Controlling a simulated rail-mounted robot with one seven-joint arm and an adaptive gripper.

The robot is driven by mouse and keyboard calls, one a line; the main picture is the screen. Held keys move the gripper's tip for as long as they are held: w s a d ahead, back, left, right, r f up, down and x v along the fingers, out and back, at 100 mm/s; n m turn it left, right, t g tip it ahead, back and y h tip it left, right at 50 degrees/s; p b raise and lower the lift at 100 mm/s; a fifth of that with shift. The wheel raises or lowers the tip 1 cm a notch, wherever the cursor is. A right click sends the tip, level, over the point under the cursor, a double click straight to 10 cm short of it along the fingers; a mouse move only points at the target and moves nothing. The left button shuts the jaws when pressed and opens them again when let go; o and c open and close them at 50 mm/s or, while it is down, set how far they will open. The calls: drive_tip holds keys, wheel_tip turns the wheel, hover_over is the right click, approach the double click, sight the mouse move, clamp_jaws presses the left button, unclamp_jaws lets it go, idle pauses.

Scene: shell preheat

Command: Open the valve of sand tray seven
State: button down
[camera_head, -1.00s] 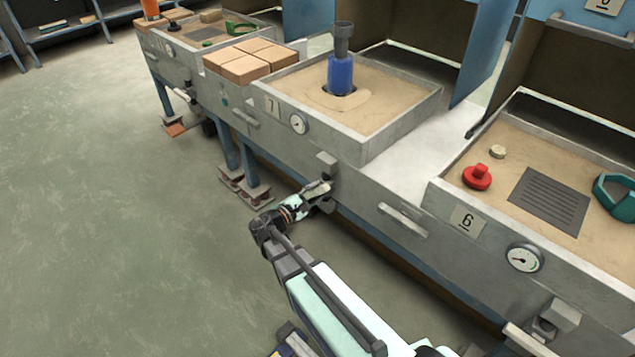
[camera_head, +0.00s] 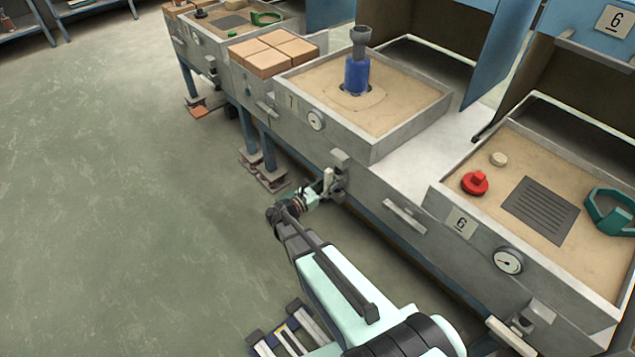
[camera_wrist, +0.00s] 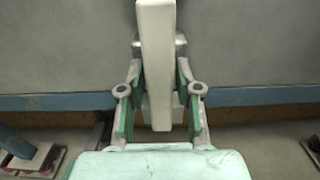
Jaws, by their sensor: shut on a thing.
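Sand tray seven (camera_head: 425,118) has a "7" plate (camera_head: 291,103) and a round gauge (camera_head: 315,120) on its front. Below them, a grey valve block (camera_head: 341,160) sits on the cabinet front with a pale lever handle (camera_head: 328,178). My gripper (camera_head: 324,188) is at this handle. In the wrist view the pale handle (camera_wrist: 157,40) stands upright in the picture, between the two green-padded fingers of my gripper (camera_wrist: 160,85). The fingers are shut on it. The fingers and the handle hide part of the valve body behind.
A blue cylinder with a grey top (camera_head: 357,72) stands in tray seven's sand. Brick blocks (camera_head: 272,55) lie left of it. Tray six (camera_head: 445,180), with a red knob (camera_head: 474,183), is on the right. A drawer handle (camera_head: 405,217) juts out. The floor (camera_head: 120,200) at left is clear.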

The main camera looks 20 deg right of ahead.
idle(0.3)
drive_tip(key=c, duration=1)
unclamp_jaws()
drive_tip(key=shift+o, duration=0.2)
drive_tip(key=v, duration=1.2)
